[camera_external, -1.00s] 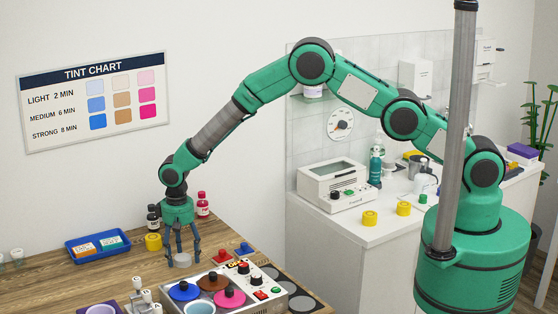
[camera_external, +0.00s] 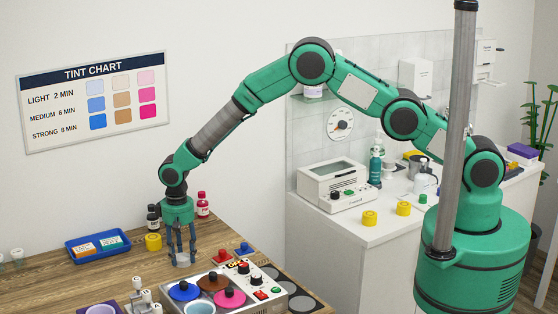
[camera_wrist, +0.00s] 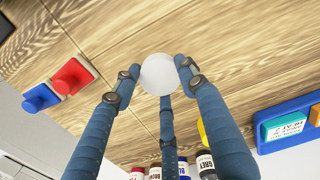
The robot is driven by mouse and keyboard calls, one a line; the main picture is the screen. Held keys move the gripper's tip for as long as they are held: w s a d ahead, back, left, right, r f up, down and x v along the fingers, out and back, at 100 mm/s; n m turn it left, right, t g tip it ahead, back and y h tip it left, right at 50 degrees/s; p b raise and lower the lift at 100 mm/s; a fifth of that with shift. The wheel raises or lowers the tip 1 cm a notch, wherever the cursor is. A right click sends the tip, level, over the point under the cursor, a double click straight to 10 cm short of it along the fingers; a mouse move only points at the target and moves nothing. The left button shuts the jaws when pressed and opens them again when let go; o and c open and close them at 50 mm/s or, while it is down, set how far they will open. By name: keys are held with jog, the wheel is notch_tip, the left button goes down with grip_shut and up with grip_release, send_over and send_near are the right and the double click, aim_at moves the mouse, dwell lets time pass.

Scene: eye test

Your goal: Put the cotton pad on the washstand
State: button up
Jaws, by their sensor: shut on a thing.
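The cotton pad (camera_wrist: 158,74) is a round white disc, seen between my fingertips in the wrist view. My gripper (camera_external: 181,260) points down at the wooden table, its blue fingers drawn in and shut on the pad. The white counter with a tiled back (camera_external: 347,230), which looks like the washstand, stands to the right, apart from my gripper.
A metal control box with coloured lids (camera_external: 262,291) stands close in front of my gripper. Red (camera_external: 222,256) and blue (camera_external: 244,249) knobbed pieces lie to its right. A blue tray (camera_external: 72,250), yellow jar (camera_external: 153,242) and bottles (camera_external: 203,205) are nearby. Yellow pots (camera_external: 370,218) stand on the counter.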

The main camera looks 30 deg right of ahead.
aim_at(182, 256)
jog(key=shift+r, duration=0.15)
notch_tip(182, 256, up, 10)
dwell(0.6)
jog(key=shift+f, duration=0.25)
dwell(0.3)
jog(key=shift+f, duration=4.8)
jog(key=shift+r, duration=0.15)
jog(key=shift+f, duration=0.35)
jog(key=shift+r, duration=5)
jog(key=shift+c, duration=0.4)
